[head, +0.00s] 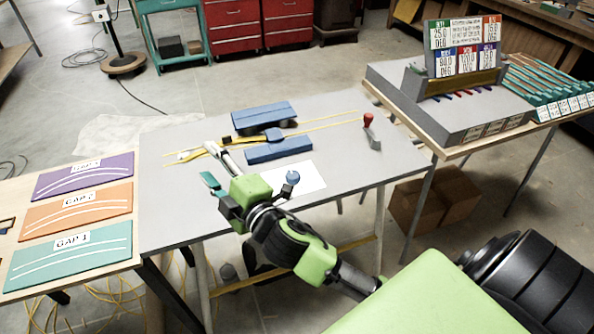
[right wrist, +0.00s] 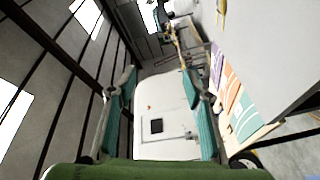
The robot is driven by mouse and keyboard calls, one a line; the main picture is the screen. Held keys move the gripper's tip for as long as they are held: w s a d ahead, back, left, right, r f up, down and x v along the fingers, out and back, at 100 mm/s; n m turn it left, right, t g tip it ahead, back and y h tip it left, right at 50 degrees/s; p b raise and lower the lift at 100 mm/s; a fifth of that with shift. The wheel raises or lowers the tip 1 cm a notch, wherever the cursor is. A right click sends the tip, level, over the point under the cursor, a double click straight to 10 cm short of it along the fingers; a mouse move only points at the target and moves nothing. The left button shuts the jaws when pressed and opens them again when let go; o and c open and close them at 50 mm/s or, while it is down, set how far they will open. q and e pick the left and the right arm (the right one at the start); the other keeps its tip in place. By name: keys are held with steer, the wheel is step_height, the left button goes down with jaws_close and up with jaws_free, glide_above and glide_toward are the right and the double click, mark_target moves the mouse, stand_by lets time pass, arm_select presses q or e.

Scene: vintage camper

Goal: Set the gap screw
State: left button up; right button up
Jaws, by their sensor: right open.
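A blue fixture (head: 278,150) with blue blocks and long yellow strips lies on the grey table. A red-topped grey lever (head: 368,120) stands at the table's right side. A small blue round knob (head: 292,178) shows over a white sheet (head: 312,177); I cannot tell what it is attached to. I cannot pick out the gap screw for sure. My right gripper (head: 212,166) is over the table, left of the sheet and near the fixture's left end, its fingers apart. In the right wrist view its teal fingers (right wrist: 160,105) are spread with nothing between them. My left gripper is not in view.
Purple (head: 84,176), orange (head: 78,210) and teal (head: 70,254) gap boards lie on the left table. A right table holds a grey stand (head: 440,100) with a sign board (head: 462,50) and several teal-ended tools (head: 545,85). The grey table's back left is clear.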

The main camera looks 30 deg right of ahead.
steer(key=w+a+r+n+y, duration=0.2)
steer(key=a+r+n+y, duration=0.8)
steer(key=n, duration=0.5)
steer(key=n+g+h, duration=1.2)
steer(key=n+g, duration=0.5)
steer(key=n, duration=0.6)
glide_toward(293, 175)
steer(key=f+p, duration=0.1)
steer(key=f, duration=0.2)
steer(key=f+p, duration=0.1)
steer(key=f, duration=0.1)
steer(key=f+p, duration=0.2)
steer(key=f, duration=0.1)
steer(key=shift+w+f, duration=0.35)
steer(key=c, duration=1.1)
